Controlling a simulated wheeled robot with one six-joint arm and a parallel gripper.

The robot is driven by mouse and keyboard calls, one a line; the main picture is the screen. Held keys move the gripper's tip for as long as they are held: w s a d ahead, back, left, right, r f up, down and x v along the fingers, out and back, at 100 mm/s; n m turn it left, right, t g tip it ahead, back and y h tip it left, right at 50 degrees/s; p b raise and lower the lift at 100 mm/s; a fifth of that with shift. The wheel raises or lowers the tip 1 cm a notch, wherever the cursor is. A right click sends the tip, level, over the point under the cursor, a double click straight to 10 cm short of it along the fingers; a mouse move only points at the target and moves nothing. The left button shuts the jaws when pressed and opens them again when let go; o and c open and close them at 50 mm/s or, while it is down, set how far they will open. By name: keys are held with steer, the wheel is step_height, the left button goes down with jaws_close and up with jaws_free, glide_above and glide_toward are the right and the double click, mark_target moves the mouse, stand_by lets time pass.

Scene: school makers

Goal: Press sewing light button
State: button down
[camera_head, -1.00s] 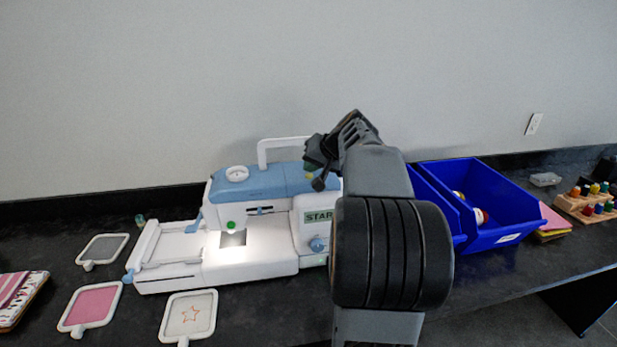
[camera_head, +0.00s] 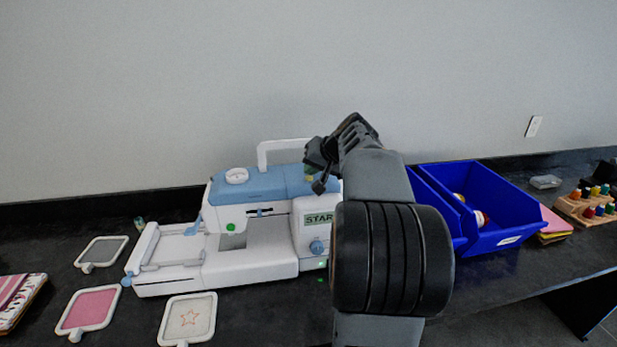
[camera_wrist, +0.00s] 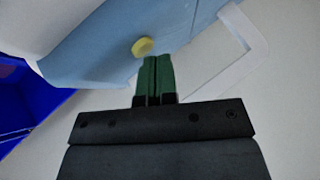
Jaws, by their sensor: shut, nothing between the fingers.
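The white and blue sewing machine (camera_head: 250,262) stands on the dark counter, left of my arm. Its work area under the needle head is unlit. A round yellow button (camera_wrist: 142,47) sits on its blue top in the wrist view, just beyond my fingertips and slightly left. My gripper (camera_wrist: 155,60) is shut and empty, with its green fingers together close to the button; I cannot tell whether they touch it. In the head view my gripper (camera_head: 314,166) is over the right end of the machine's top, partly hidden by my own wrist.
Blue bins (camera_head: 490,208) stand to the right of my arm. The white carry handle (camera_head: 284,147) rises behind the machine's top. Embroidery hoops, including a pink one (camera_head: 89,308) and a star one (camera_head: 188,318), lie at the front left. A thread rack (camera_head: 585,207) is far right.

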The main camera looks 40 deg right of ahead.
mark_target(311, 177)
steer(key=shift+r, duration=0.5)
steer(key=shift+r, duration=0.1)
step_height(311, 177, up, 6)
steer(key=p, duration=0.4)
steer(key=shift+p, duration=0.3)
steer(key=s+a+f+n+g, duration=0.2)
steer(key=s+a+f, duration=0.2)
steer(key=a, duration=0.5)
steer(key=s+a+f+n+g, duration=0.1)
steer(key=s+a+f, duration=0.25)
steer(key=a, duration=0.45)
steer(key=s+a+f+n+g+h, duration=0.1)
steer(key=s+a+f+n+g, duration=0.1)
steer(key=s+a+f+n, duration=0.2)
steer(key=s+a+f, duration=0.3)
steer(key=s+f, duration=0.1)
steer(key=s, duration=0.2)
steer(key=shift+f+h, duration=0.3)
